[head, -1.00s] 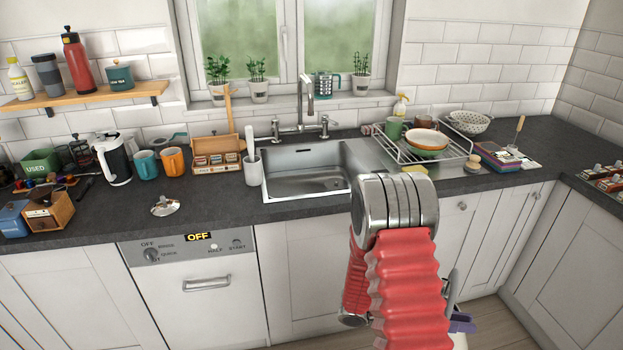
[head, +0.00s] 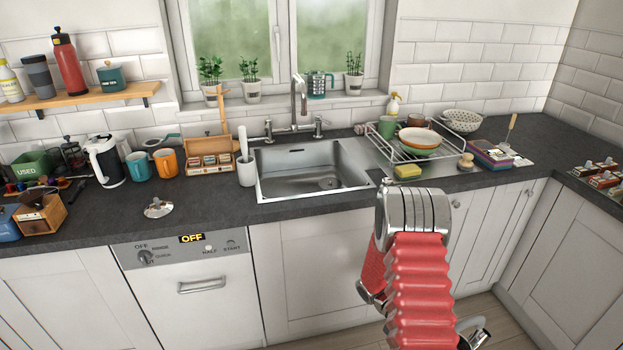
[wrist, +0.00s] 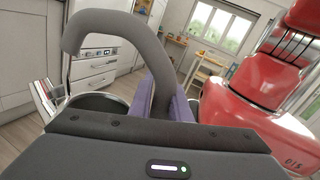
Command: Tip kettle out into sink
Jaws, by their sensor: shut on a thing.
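My gripper (wrist: 163,104) is shut on the dark grey curved handle of a kettle (wrist: 90,28), its purple finger pads on either side. A rounded steel part, apparently the kettle's body (wrist: 98,101), shows below the handle; the rest is hidden by my gripper's housing. In the head view, a dark and silver part of what seems the kettle (head: 478,338) shows at the bottom, low in front of the cabinets; my arm hides the gripper there. The steel sink (head: 285,170) is up and to the left of it. Its basin looks empty.
A white and black electric kettle (head: 104,160), mugs (head: 140,166) and a silver lid (head: 158,208) stand left of the sink. A tap (head: 299,100) rises behind it. A dish rack (head: 405,150) and yellow sponge (head: 407,172) are to its right.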

